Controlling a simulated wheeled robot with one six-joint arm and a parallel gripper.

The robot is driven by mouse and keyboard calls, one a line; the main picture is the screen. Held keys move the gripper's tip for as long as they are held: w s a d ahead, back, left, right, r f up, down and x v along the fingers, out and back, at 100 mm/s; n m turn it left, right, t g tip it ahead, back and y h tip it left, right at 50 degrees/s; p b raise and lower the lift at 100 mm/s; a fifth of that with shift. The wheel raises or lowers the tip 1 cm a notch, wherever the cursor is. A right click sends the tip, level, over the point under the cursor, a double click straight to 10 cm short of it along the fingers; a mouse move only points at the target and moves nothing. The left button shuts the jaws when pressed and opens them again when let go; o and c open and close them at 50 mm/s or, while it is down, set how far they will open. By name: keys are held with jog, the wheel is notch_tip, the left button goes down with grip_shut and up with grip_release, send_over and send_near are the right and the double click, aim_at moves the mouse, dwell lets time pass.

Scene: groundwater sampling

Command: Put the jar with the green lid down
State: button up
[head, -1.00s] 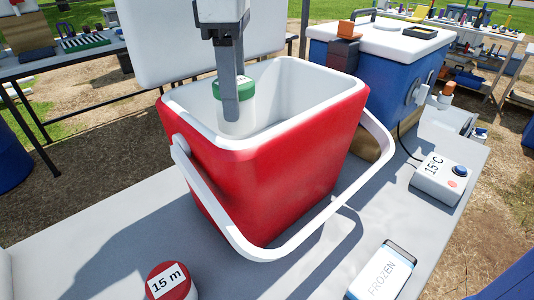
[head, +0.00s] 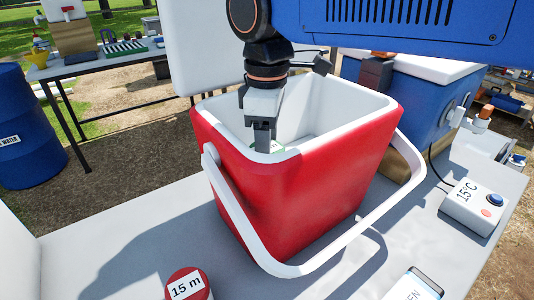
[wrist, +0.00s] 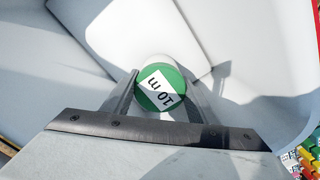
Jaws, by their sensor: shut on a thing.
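The jar with the green lid (wrist: 152,99) is between my gripper's fingers in the wrist view; its lid carries a white label reading "10 m". My gripper (head: 264,140) is shut on this jar and reaches down inside the red cooler (head: 300,190). In the head view only a sliver of the green lid (head: 279,147) shows beside the fingers; the front wall hides the rest of the jar. Whether the jar's base touches the cooler floor cannot be seen.
The cooler stands on a grey table (head: 130,240) with its white handle hanging in front. A red-lidded "15 m" jar (head: 188,285), a "15°C" box (head: 474,205) and a blue-and-white cooler (head: 425,105) are near. The cooler interior around the jar looks empty.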

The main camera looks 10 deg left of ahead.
jog(key=o, duration=1.3)
jog(key=shift+c, duration=0.2)
notch_tip(320, 180, up, 12)
jog(key=shift+f, duration=0.25)
jog(key=shift+r, duration=0.35)
jog(key=shift+d, duration=0.1)
